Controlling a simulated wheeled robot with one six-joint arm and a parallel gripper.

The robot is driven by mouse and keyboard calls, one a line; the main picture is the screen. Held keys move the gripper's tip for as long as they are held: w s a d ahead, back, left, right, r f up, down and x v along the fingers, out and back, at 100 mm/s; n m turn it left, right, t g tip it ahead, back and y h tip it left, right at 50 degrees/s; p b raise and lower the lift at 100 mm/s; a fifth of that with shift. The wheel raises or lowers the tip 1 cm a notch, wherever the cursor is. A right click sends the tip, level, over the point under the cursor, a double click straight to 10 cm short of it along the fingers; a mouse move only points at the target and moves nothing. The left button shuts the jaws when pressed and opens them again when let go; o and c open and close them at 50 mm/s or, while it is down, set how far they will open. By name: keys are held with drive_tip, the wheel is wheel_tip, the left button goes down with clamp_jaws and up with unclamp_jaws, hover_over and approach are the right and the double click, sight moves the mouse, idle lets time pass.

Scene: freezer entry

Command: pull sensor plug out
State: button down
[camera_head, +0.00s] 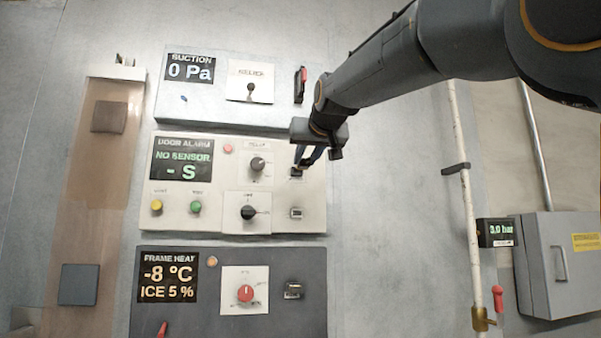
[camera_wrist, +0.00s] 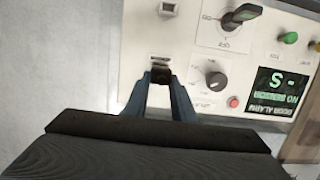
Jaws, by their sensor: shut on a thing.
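My gripper (camera_head: 303,163) is at the right side of the door alarm panel (camera_head: 315,190), in front of its upper socket. In the wrist view its two blue fingers (camera_wrist: 161,78) are shut on a small dark plug (camera_wrist: 160,70). The plug lies close to the upper socket (camera_wrist: 157,59). Whether its tip is still inside the socket or just clear of it cannot be told. The alarm display (camera_head: 183,159) reads "NO SENSOR" and "- S". A lower socket (camera_head: 296,213) is empty of any gripper.
Two knobs, a yellow button (camera_head: 156,206) and a green button (camera_head: 196,207) are on the same panel. The suction panel (camera_head: 205,113) is above with a red-black switch (camera_head: 300,85); the frame heat panel (camera_head: 200,325) is below. Bare wall lies right of the panels, then a pipe (camera_head: 464,200).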

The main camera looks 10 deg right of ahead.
drive_tip(key=shift+s+b, duration=0.45)
drive_tip(key=shift+s, duration=0.7)
